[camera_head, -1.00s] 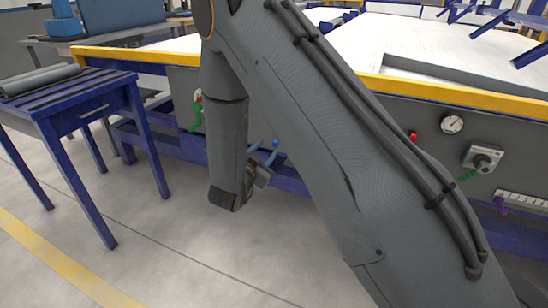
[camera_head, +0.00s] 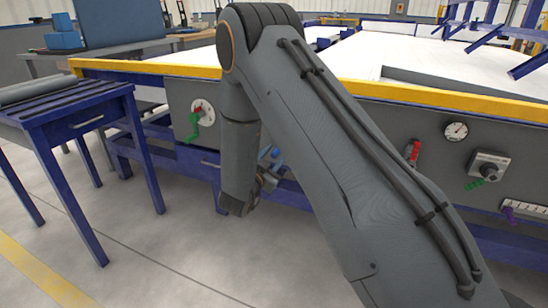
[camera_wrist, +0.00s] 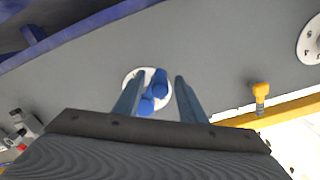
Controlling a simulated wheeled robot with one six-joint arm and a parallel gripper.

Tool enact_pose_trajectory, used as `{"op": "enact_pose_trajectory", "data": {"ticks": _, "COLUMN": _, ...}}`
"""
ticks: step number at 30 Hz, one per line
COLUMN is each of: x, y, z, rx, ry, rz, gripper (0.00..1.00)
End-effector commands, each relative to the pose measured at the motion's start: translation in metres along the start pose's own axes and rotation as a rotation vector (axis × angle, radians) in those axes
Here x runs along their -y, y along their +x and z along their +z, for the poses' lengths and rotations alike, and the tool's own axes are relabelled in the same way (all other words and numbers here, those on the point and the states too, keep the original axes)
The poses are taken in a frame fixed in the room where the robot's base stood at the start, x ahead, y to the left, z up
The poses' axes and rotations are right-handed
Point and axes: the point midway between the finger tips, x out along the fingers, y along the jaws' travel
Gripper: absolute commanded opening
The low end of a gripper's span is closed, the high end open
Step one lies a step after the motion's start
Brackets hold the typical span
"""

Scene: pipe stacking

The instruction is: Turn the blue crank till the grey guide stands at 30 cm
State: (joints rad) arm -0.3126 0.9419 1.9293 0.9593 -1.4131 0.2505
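The blue crank (camera_wrist: 153,92) sits on a round white plate (camera_wrist: 130,77) on the grey panel in the wrist view. My gripper (camera_wrist: 158,82) is open, with one finger on each side of the crank; I cannot tell whether the fingers reach around it or touch it. In the head view a blue knob (camera_head: 275,152) shows beside my arm, and the rest there is mostly hidden. A long grey bar (camera_head: 450,84) lies on the white table top; I cannot tell whether it is the grey guide. No 30 cm reading is legible.
The panel carries a green crank (camera_head: 194,125), a red handle (camera_head: 414,151), a gauge (camera_head: 456,131), a dark knob (camera_head: 489,165) and a scale with a purple pointer (camera_head: 509,213). A yellow knob (camera_wrist: 261,92) is right of my gripper. A blue bench (camera_head: 85,110) stands left.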

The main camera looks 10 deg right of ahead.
Motion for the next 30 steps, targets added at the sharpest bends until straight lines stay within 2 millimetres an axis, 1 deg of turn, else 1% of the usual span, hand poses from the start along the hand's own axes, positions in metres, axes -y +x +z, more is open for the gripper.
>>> {"op": "enact_pose_trajectory", "data": {"ticks": 5, "x": 0.0, "y": 0.0, "z": 0.0, "rx": 0.0, "ry": 0.0, "rz": 0.0, "gripper": 0.37}}
{"op": "enact_pose_trajectory", "data": {"ticks": 6, "x": 0.0, "y": 0.0, "z": 0.0, "rx": 0.0, "ry": 0.0, "rz": -0.001, "gripper": 0.34}}
{"op": "enact_pose_trajectory", "data": {"ticks": 8, "x": 0.0, "y": 0.0, "z": 0.0, "rx": 0.0, "ry": 0.0, "rz": -0.001, "gripper": 0.24}}
{"op": "enact_pose_trajectory", "data": {"ticks": 12, "x": 0.0, "y": 0.0, "z": 0.0, "rx": 0.0, "ry": 0.0, "rz": -0.001, "gripper": 0.0}}
{"op": "enact_pose_trajectory", "data": {"ticks": 23, "x": -0.002, "y": 0.0, "z": -0.001, "rx": 0.0, "ry": -0.018, "rz": 0.001, "gripper": 0.0}}
{"op": "enact_pose_trajectory", "data": {"ticks": 26, "x": -0.005, "y": 0.001, "z": -0.001, "rx": -0.001, "ry": -0.047, "rz": 0.003, "gripper": 0.0}}
{"op": "enact_pose_trajectory", "data": {"ticks": 30, "x": -0.015, "y": 0.004, "z": -0.002, "rx": -0.003, "ry": -0.12, "rz": 0.009, "gripper": 0.0}}
